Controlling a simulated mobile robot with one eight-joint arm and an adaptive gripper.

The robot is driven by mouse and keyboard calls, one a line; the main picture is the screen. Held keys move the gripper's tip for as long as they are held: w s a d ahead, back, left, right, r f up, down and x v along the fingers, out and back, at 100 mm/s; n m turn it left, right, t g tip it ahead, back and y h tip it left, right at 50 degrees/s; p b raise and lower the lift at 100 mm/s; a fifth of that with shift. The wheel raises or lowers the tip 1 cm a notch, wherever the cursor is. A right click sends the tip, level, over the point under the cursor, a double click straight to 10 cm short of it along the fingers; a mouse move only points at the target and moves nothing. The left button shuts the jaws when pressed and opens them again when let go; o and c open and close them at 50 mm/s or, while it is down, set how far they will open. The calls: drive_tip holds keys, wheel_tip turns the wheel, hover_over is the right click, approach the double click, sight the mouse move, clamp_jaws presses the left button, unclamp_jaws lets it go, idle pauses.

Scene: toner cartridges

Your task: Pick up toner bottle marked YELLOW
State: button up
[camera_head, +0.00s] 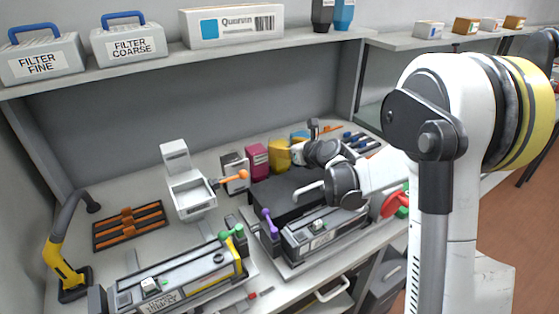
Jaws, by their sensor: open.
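The yellow toner bottle (279,158) stands on the bench towards the back, just right of a magenta bottle (257,160). Its marking cannot be read from here. A cyan bottle (298,136) shows partly behind it on the right. My gripper (300,172) comes in from the right, low over the dark flat surface. It is open and empty. One finger seems close to the yellow bottle's right side and hides part of that area; whether it touches cannot be told.
A white-and-dark bottle (235,173) stands left of the magenta one, near an orange-knobbed lever (242,175). Two grey cartridge units (175,283) (326,233) lie in front. A shelf above holds filter cases (130,42) and a box (232,24).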

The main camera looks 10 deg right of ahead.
drive_tip(key=shift+w+a+f, duration=0.15)
drive_tip(key=shift+w+f, duration=0.1)
drive_tip(key=shift+w, duration=0.15)
drive_tip(key=shift+r, duration=0.15)
drive_tip(key=c, duration=1.1)
